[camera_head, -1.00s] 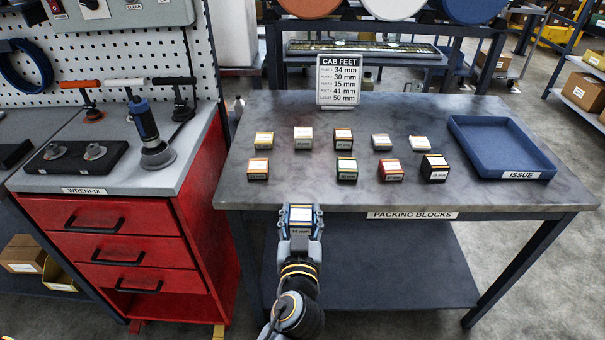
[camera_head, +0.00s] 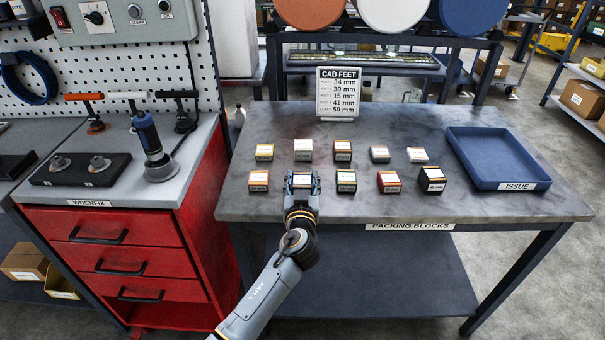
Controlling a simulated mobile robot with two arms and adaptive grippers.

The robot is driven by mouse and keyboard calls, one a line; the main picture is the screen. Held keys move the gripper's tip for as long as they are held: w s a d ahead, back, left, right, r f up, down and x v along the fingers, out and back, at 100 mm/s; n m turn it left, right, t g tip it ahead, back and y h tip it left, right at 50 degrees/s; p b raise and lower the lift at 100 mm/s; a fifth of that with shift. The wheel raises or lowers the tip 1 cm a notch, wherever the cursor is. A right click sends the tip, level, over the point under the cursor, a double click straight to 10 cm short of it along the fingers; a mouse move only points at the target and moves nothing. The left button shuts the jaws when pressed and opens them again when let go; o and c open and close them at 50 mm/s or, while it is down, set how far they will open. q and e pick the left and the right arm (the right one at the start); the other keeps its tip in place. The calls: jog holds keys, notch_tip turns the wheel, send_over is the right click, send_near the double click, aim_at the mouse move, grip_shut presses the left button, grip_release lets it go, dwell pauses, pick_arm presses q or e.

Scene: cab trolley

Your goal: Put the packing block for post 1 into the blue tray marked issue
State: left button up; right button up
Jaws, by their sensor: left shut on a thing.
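My left gripper (camera_head: 302,181) is shut on a small block with a pale top, in the gap of the front row of packing blocks. The fingers hide most of the held block, and its size label cannot be read. Front-row blocks stand at left (camera_head: 258,181) and right (camera_head: 346,181), with a red one (camera_head: 388,182) and a dark one (camera_head: 432,180) farther right. The blue tray marked ISSUE (camera_head: 515,185) is empty at the table's right. My right gripper is not in view.
A CAB FEET card (camera_head: 338,93) with millimetre sizes stands at the back of the grey table (camera_head: 240,203). A red drawer cabinet (camera_head: 120,225) with tools on top is at left. Bare tabletop lies behind the block rows.

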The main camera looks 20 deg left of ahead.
pick_arm(q)
jog(key=x, duration=0.2)
jog(key=shift+w+a+f, duration=0.15)
jog(key=shift+w, duration=0.2)
jog(key=shift+s, duration=0.1)
jog(key=shift+f+b, duration=0.1)
jog(key=shift+b, duration=0.3)
jog(key=o, duration=1.2)
